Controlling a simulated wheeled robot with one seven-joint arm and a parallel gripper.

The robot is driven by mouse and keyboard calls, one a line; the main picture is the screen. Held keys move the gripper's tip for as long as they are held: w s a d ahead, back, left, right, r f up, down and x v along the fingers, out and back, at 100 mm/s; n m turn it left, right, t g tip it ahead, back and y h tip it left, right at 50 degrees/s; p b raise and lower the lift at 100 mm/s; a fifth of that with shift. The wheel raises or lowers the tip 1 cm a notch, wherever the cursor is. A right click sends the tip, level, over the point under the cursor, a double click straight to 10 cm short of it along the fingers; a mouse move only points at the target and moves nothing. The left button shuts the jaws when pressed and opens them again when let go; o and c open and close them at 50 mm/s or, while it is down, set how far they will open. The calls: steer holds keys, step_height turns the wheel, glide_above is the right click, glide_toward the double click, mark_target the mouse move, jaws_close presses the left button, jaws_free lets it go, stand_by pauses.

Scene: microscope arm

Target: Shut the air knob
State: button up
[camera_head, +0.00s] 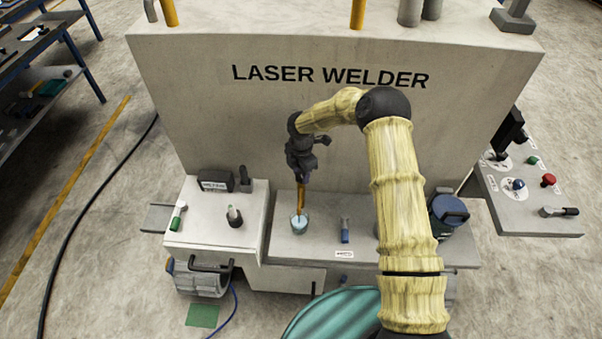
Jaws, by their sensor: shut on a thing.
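My gripper (300,211) points down at the machine's front ledge, with narrow orange fingers. The fingers are shut on a light blue, round, knob-like piece (299,226) that stands on the ledge. The fingertips meet its top, and the exact grip is too small to make out. I cannot read a label on this piece. A blue knob (518,184) on a white dial sits on the right side panel, apart from my gripper. I cannot tell from lettering which one is the air knob.
The laser welder's wall (240,115) rises behind my gripper. A raised block (195,220) with small levers is to the left. A red button (548,180) and a blue canister (448,212) are farther right.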

steer(key=m+b, duration=0.4)
steer(key=m, duration=0.2)
steer(key=shift+f, duration=0.1)
steer(key=m+b, duration=0.2)
steer(key=m, duration=0.2)
steer(key=m+b, duration=0.1)
steer(key=m, duration=0.2)
steer(key=shift+m, duration=0.3)
steer(key=m+b, duration=0.1)
steer(key=m, duration=0.3)
steer(key=shift+m, duration=0.3)
steer(key=m+b, duration=0.1)
steer(key=m, duration=0.3)
steer(key=shift+m, duration=0.4)
steer(key=o, duration=1)
